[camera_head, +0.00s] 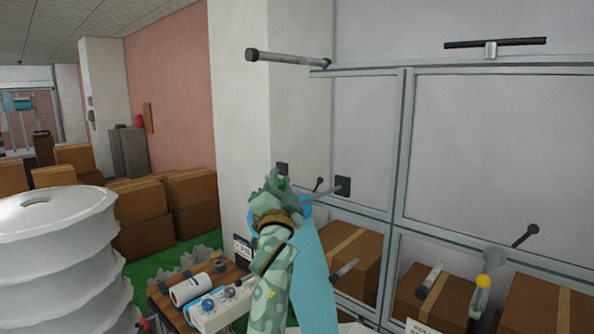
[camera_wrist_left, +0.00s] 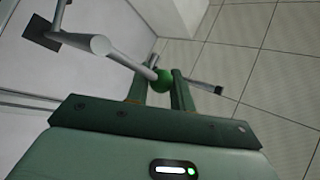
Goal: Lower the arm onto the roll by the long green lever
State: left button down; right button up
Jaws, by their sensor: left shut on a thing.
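My left gripper (camera_head: 277,183) is raised at mid-picture in the head view, in front of the frame. In the left wrist view its two fingers (camera_wrist_left: 160,86) are shut on a round green knob (camera_wrist_left: 162,80). The knob sits at the end of a grey lever rod (camera_wrist_left: 125,56), which runs up left to a pivot by a dark square plate (camera_wrist_left: 41,33). In the head view my gripper hides the knob. A light blue sheet (camera_head: 313,275) hangs behind my left forearm. A blue rim (camera_head: 304,203), possibly the roll's, shows partly behind the gripper. My right gripper is not in view.
A white ribbed stack (camera_head: 50,260) stands at left.

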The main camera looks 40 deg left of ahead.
pick_arm(q)
jog(key=shift+a+n+g+p, duration=0.35)
jog(key=shift+n+g+p, duration=0.05)
jog(key=shift+n+p, duration=0.1)
jog(key=shift+a+f+n, duration=0.15)
jog(key=shift+f+n, duration=0.1)
jog(key=shift+n, duration=0.05)
jog(key=shift+f, duration=0.15)
jog(key=c, duration=1.2)
grip_release()
jog(key=shift+a, duration=0.1)
jog(key=shift+c, duration=0.2)
jog(key=shift+a, duration=0.1)
